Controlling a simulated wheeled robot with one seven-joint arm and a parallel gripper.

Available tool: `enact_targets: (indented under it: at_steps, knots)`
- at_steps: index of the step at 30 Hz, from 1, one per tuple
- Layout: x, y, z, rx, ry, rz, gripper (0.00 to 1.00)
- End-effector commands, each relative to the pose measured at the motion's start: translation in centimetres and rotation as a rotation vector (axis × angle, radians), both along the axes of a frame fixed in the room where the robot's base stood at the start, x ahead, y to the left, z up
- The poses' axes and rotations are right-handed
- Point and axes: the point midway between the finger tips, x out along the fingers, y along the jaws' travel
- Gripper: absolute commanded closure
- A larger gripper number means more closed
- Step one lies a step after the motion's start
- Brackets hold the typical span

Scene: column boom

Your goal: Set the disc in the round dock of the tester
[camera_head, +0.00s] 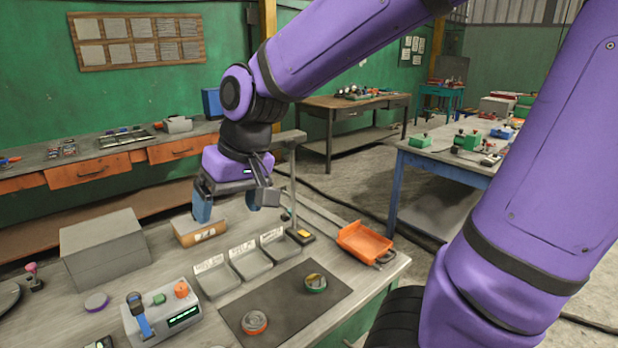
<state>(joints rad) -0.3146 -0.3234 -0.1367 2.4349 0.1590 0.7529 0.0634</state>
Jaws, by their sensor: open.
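The tester appears to be the grey box (184,318) at the lower left, with a lit green display, a blue lever, and green and orange tops. Its round dock cannot be made out. A flat purple disc (96,302) lies on the bench to the left of the box. Which one is the task's disc is not clear. My gripper (234,206) is open and empty, above the bench near a small cardboard box (200,232).
Labelled grey trays (250,262) stand between the cardboard box and the mat. A thin post on a base (300,236) rises right of my gripper. An orange scoop-like tray (364,243) sits at the right edge. A large grey box (105,248) stands at left.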

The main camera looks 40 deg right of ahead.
Motion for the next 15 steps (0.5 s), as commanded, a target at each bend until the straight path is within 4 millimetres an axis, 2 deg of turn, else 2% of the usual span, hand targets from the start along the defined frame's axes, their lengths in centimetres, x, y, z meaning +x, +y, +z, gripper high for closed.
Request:
enact_targets:
  at_steps: [1,6,12,15]
  knots:
    - [-1.2,-1.1,1.1,-0.008,-0.030,-0.006,0.12]
    - [-4.9,-4.0,3.6,-0.062,-0.109,-0.022,0.12]
    - [-8.9,-6.2,5.2,-0.139,-0.182,-0.045,0.12]
    - [-10.1,-6.8,5.6,-0.167,-0.200,-0.056,0.12]
